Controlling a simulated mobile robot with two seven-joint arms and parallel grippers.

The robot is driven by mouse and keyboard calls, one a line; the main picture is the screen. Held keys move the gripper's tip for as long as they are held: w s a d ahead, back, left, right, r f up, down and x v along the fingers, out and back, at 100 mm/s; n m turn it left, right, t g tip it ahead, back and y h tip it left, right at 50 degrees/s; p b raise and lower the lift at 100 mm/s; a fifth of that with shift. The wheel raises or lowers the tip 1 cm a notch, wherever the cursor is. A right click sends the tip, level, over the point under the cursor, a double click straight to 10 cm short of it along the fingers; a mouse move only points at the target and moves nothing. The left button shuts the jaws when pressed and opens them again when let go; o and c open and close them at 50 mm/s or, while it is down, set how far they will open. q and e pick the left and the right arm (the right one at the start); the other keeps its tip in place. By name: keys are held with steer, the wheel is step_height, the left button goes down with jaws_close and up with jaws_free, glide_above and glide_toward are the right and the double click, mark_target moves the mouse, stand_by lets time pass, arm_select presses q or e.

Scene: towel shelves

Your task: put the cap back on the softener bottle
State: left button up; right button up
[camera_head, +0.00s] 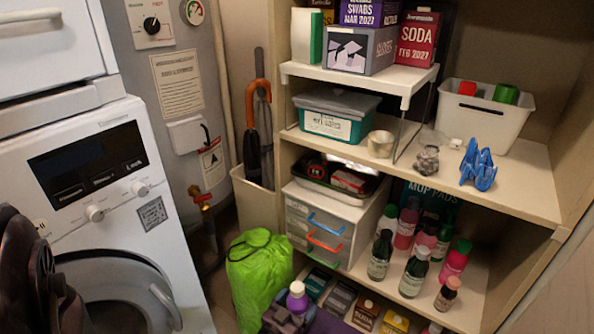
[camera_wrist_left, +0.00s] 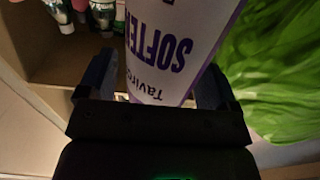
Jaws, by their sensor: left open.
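I cannot tell whether that top is a separate cap. Its white label with purple letters (camera_wrist_left: 165,50) fills the middle of the left wrist view. My left gripper (camera_head: 284,318) is at the bottle; in the left wrist view its dark fingers (camera_wrist_left: 155,85) are spread on both sides of the bottle, open. I cannot tell whether either finger touches it. The bottle's lower part is hidden in the head view. No loose cap can be made out. My right gripper is not in view.
A bright green bag (camera_head: 259,275) stands close left of the bottle. Shelves behind hold small bottles (camera_head: 415,272), a drawer unit (camera_head: 318,240) and several boxes (camera_head: 341,297) low down. A washing machine (camera_head: 120,215) is at left.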

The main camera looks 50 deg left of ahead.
arm_select(q)
steer(key=shift+w+r, duration=0.1)
steer(key=shift+r, duration=0.25)
steer(key=p+v, duration=0.2)
steer(key=v, duration=1)
steer(key=shift+f+p, duration=0.25)
steer(key=shift+p, duration=0.05)
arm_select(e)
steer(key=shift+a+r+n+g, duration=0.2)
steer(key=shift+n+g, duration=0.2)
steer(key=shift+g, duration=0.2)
arm_select(q)
steer(key=shift+r, duration=0.1)
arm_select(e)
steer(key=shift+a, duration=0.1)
